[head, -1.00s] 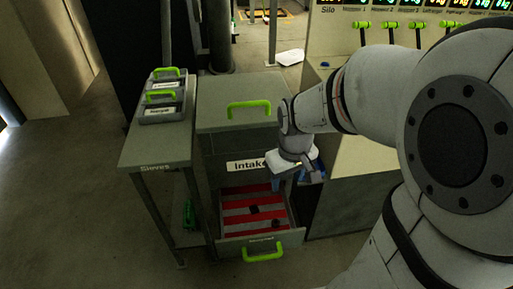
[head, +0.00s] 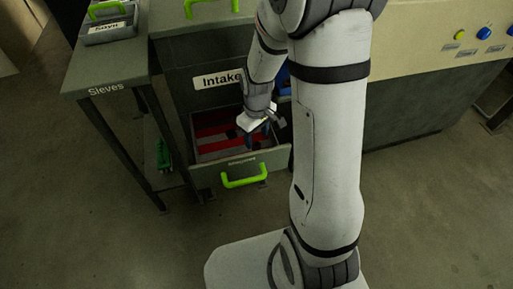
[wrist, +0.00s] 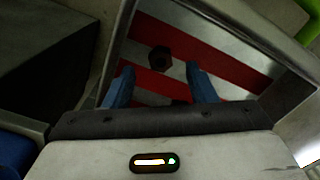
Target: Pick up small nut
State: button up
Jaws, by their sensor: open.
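A dark six-sided nut (wrist: 160,58) lies on the red and white striped floor of the open drawer, just beyond my fingertips in the wrist view. A second dark piece (wrist: 180,102) lies nearer, between my fingers and partly hidden by the gripper body; I cannot tell its shape or which piece is the smaller. My gripper (wrist: 160,69) has its two blue fingers apart with nothing held between them. In the head view my gripper (head: 262,133) is over the right part of the drawer (head: 240,161), and the pieces are not visible there.
The drawer walls enclose the gripper's surroundings; its green front handle (head: 244,177) faces the near side. The cabinet above bears an "Intake" label (head: 221,79). A sieve table (head: 105,90) stands to the left and a long beige console (head: 430,60) to the right. Floor in front is open.

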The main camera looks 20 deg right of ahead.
aim_at(257, 144)
notch_tip(257, 144, down, 3)
jog(key=shift+f+b, duration=0.2)
jog(key=shift+b, duration=0.3)
jog(key=c, duration=1.1)
